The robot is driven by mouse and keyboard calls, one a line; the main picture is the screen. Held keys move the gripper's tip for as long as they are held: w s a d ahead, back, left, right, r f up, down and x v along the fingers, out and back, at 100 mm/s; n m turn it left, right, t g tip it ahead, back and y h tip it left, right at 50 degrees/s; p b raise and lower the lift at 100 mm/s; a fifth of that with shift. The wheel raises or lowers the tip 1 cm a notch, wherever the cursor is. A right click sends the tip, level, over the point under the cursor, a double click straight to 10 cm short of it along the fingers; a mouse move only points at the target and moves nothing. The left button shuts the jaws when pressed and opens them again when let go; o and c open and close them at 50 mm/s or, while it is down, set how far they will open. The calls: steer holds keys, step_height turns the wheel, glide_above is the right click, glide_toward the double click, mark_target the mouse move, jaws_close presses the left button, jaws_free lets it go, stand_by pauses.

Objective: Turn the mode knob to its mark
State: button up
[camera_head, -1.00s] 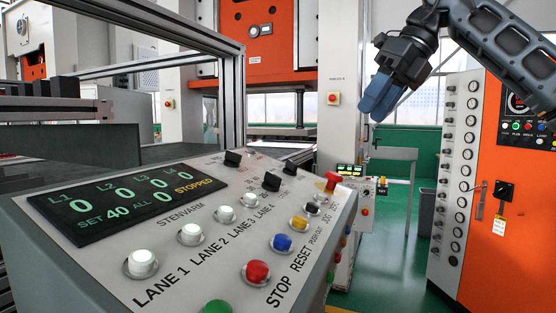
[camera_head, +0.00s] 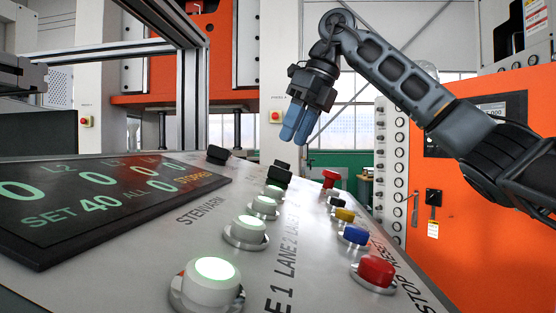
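A sloped grey control panel (camera_head: 215,213) fills the lower part of the view. Small black knobs stand along its far part: one at the back left (camera_head: 218,154) and one further right (camera_head: 279,173), with another black part close in front of it. Their labels are too small or turned away to read, so I cannot tell which is the mode knob or see its mark. My gripper (camera_head: 294,138) hangs with its blue fingers pointing down, above and apart from the panel's far edge. The fingers overlap in this view, nothing shows between them.
A display (camera_head: 95,200) reads SET 40 and STOPPED. White lit lane buttons (camera_head: 212,280) run up the panel's middle. Red (camera_head: 376,271), blue (camera_head: 355,235) and yellow (camera_head: 344,215) buttons and a red mushroom button (camera_head: 331,177) line the right. An orange cabinet (camera_head: 455,220) stands right.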

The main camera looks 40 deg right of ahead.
mark_target(281, 166)
steer(key=x, duration=0.5)
steer(key=shift+w+a+f, duration=0.1)
steer(key=shift+w+f, duration=0.05)
steer(key=shift+f, duration=0.2)
jaws_close()
